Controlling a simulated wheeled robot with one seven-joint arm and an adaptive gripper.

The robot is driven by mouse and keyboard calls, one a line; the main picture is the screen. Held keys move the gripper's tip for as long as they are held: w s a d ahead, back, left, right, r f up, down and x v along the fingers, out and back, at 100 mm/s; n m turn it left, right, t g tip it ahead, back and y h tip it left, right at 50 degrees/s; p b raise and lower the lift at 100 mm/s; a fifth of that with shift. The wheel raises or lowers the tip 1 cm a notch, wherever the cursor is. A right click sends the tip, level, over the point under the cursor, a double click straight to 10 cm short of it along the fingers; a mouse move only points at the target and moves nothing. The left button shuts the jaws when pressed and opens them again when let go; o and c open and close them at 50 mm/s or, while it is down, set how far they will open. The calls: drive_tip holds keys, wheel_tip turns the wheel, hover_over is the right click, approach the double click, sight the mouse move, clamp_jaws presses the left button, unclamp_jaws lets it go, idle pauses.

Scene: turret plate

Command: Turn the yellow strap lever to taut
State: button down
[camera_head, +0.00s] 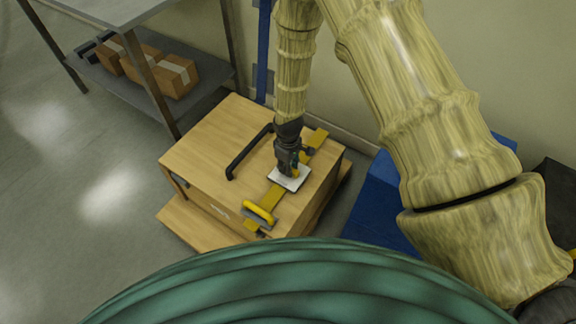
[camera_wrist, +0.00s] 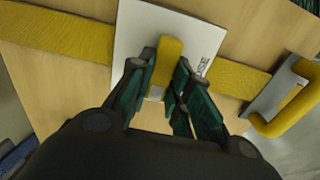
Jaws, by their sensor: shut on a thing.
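The yellow lever (camera_wrist: 171,52) stands over a white plate (camera_wrist: 135,32) in the wrist view. My gripper (camera_wrist: 163,88) is shut on the lever, with one finger on each side of it. The plate is partly hidden by my fingers; part of a printed word ending in "OSE" shows on it. A yellow strap (camera_wrist: 58,32) runs under the plate and out on both sides. In the head view, my gripper (camera_head: 291,172) is over the white plate (camera_head: 289,180) on top of the wooden crate (camera_head: 215,140); the lever is mostly hidden there.
A black handle (camera_head: 246,155) stands on the crate left of my gripper. A yellow-gripped buckle (camera_head: 259,212) sits on the strap near the crate's front edge. A metal shelf (camera_head: 105,10) with cardboard boxes stands at the left. A blue box (camera_head: 375,205) is at the right.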

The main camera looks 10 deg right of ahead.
drive_tip(key=c, duration=1.3)
unclamp_jaws()
drive_tip(key=shift+r, duration=0.15)
wheel_tip(320, 180, up, 12)
drive_tip(key=shift+f, duration=0.1)
